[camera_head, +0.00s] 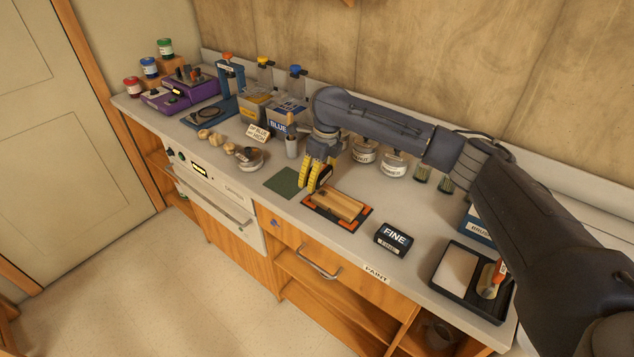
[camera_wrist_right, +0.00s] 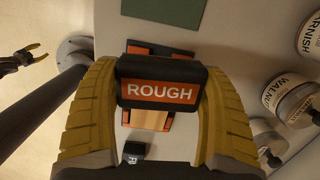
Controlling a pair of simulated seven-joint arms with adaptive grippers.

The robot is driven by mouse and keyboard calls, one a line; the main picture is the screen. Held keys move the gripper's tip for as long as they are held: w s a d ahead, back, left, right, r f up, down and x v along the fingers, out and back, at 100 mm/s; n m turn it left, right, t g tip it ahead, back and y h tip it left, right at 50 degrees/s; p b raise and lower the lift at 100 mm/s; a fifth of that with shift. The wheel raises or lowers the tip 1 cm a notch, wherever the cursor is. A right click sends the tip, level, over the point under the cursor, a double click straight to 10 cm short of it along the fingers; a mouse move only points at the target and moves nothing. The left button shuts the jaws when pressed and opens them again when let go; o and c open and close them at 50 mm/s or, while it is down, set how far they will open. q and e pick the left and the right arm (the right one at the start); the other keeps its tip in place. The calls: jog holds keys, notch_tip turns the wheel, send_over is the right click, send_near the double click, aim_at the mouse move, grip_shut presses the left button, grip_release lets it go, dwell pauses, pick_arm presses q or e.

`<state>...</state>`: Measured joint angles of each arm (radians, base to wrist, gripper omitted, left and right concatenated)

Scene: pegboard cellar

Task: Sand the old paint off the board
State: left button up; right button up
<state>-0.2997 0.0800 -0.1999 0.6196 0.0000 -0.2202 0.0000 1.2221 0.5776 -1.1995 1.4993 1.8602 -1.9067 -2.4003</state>
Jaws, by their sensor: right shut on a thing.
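My right gripper (camera_head: 318,182) is shut on the black sanding block with an orange ROUGH label (camera_wrist_right: 160,92), held between its yellow fingers. In the head view this block is mostly hidden by the fingers. The board (camera_head: 335,204) is tan wood and lies on an orange and black holder (camera_head: 362,222) near the counter's front edge. The gripper is just behind and left of the board; I cannot tell whether the block touches it. Old paint is not clear at this size. My left gripper (camera_wrist_right: 36,53) shows small at the wrist view's left edge, fingers apart and empty.
A black FINE block (camera_head: 393,239) stands right of the board. A green pad (camera_head: 286,182) lies to the left. A black tray (camera_head: 454,295) is at the front right. Jars (camera_head: 393,166) stand behind, near my right arm. The counter between board and jars is clear.

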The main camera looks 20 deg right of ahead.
jog(key=shift+r, duration=1.9)
